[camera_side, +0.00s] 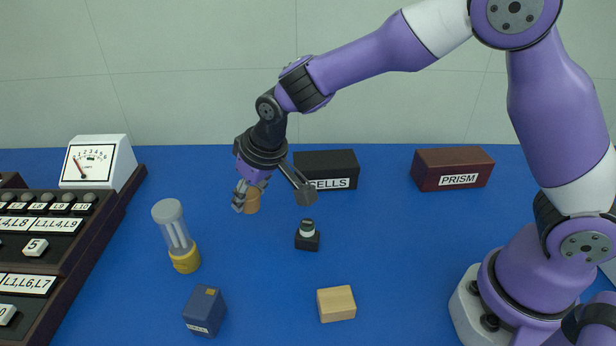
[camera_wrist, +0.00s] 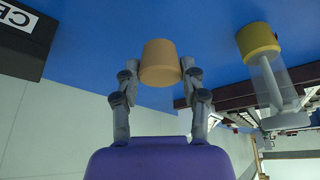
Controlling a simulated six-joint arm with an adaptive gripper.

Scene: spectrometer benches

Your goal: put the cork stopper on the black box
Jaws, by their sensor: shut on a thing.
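The cork stopper (camera_side: 252,202) is a tan, tapered plug. My gripper (camera_side: 246,196) is shut on it, and the arm's end tilts down to the left. In the wrist view the cork stopper (camera_wrist: 160,62) sits between the two fingertips (camera_wrist: 160,75), one on each side. The black box (camera_side: 322,166), labelled CELLS, stands at the back of the blue table, to the right of my gripper. Its left side is partly hidden by my wrist parts. In the wrist view the black box (camera_wrist: 22,38) shows at the upper left, apart from the cork.
A dark red PRISM box (camera_side: 452,169) stands back right. A lamp with a yellow base (camera_side: 184,258) is left of my gripper. A small black item (camera_side: 307,238), a blue box (camera_side: 205,310) and a wooden block (camera_side: 336,304) stand in front. A meter (camera_side: 97,162) and racks are left.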

